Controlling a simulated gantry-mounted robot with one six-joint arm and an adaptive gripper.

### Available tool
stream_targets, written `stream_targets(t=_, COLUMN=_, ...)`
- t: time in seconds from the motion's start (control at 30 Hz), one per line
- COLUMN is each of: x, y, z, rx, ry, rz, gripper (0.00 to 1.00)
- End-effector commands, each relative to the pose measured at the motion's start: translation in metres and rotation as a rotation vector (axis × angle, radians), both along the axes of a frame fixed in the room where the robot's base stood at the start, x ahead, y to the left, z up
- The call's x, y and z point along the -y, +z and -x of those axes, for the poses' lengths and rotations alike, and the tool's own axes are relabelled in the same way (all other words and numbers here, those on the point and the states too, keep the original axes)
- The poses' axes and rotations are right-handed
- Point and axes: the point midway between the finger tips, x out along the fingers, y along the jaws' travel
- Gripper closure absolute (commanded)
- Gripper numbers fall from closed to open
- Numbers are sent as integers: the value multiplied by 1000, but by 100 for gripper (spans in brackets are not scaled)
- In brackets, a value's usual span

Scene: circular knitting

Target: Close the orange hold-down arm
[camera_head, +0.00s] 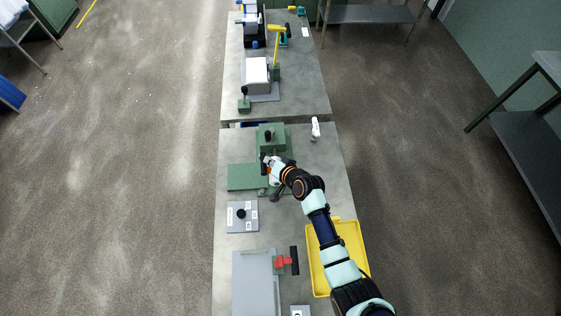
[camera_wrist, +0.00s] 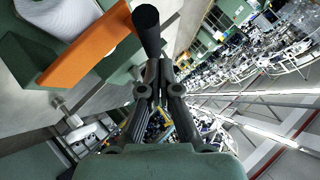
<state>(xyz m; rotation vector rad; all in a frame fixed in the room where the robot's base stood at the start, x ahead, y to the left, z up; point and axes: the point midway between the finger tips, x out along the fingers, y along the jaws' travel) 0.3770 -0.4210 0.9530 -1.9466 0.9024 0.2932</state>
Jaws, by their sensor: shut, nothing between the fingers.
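The orange hold-down arm (camera_wrist: 85,50) slants across the upper left of the wrist view, beside a white cylindrical part (camera_wrist: 62,14) and over green metal. A black handle (camera_wrist: 147,25) stands out near the arm's upper end. My gripper (camera_wrist: 156,68) is shut and empty, its fingertips close to the black handle's lower part; I cannot tell whether they touch. In the head view my gripper (camera_head: 266,160) is over the green fixture (camera_head: 242,178), and it and my arm hide most of the hold-down arm.
A green block with a black knob (camera_head: 267,137) stands behind the gripper. A small white object (camera_head: 315,128) is at the right table edge. A grey plate with a black knob (camera_head: 241,216), a yellow tray (camera_head: 350,238) and a red-and-black tool (camera_head: 288,262) lie nearer.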

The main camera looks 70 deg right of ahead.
Motion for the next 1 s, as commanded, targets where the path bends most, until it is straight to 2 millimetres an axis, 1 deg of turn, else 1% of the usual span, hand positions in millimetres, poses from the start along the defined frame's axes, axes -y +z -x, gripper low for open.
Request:
stream_targets(t=0.03, x=2, y=19, z=3, rx=1, ry=-1, rz=2, gripper=100)
stream_targets(t=0.1, x=2, y=34, z=10, rx=0, ry=2, rz=5, gripper=100)
stream_targets(t=0.13, x=-5, y=33, z=17, rx=0, ry=3, rz=3, gripper=100)
stream_targets(t=0.3, x=-28, y=58, z=46, rx=2, ry=2, rz=4, gripper=100)
stream_targets(t=0.43, x=-40, y=72, z=62, rx=2, ry=1, rz=5, gripper=100)
stream_targets(t=0.6, x=-47, y=80, z=70, rx=1, ry=2, rz=5, gripper=100)
stream_targets(t=1.0, x=-47, y=80, z=70, rx=1, ry=3, rz=4, gripper=100)
